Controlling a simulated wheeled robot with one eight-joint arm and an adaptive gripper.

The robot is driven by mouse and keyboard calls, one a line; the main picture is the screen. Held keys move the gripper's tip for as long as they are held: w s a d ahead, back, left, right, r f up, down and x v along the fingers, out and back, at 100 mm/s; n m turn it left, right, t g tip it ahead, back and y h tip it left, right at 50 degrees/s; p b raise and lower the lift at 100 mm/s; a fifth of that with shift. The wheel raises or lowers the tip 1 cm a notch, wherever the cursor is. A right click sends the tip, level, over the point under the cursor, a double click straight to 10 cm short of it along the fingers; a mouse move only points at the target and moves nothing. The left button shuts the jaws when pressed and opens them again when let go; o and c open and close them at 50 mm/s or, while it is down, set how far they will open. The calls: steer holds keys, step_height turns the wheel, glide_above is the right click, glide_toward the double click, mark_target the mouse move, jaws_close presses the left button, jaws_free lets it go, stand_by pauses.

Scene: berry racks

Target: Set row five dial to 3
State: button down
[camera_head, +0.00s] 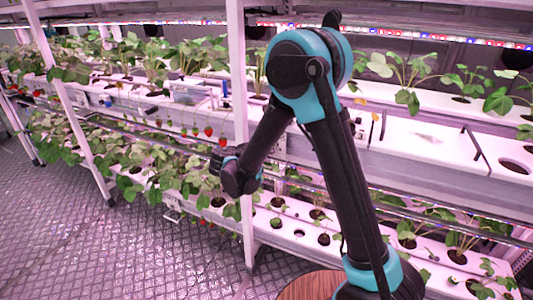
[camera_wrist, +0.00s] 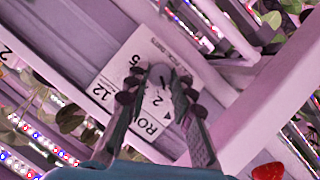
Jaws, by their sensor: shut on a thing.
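In the wrist view, a round grey dial (camera_wrist: 157,78) with a short dark mark sits on a white label plate (camera_wrist: 122,72) fixed to the rack. The plate carries printed text that includes "ROW", "12", "5" and "2", and appears tilted. My gripper (camera_wrist: 158,90) has its dark fingers on both sides of the dial and is shut on it. The fingers cover part of the dial and the print, so I cannot tell its setting. In the head view my arm's end reaches the rack near a white post; the fingers and dial are not clear there.
White rack posts (camera_head: 240,110) and tiered planting gutters (camera_head: 420,140) with strawberry plants surround the arm. Red berries hang close by, one (camera_wrist: 268,171) at the lower right of the wrist view. LED strips run along the tiers. Textured metal floor (camera_head: 130,250) lies clear at left.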

steer(key=m+y, duration=0.1)
steer(key=m, duration=0.1)
steer(key=m+t+y, duration=0.1)
steer(key=m+y, duration=0.1)
steer(key=m, duration=0.1)
steer(key=d+m+y, duration=0.1)
steer(key=m+y, duration=0.1)
steer(key=m, duration=0.1)
steer(key=shift+s+t, duration=0.15)
steer(key=shift+t, duration=0.25)
steer(key=shift+y, duration=0.3)
stand_by(0.3)
steer(key=c, duration=1.3)
jaws_free()
steer(key=v, duration=1.2)
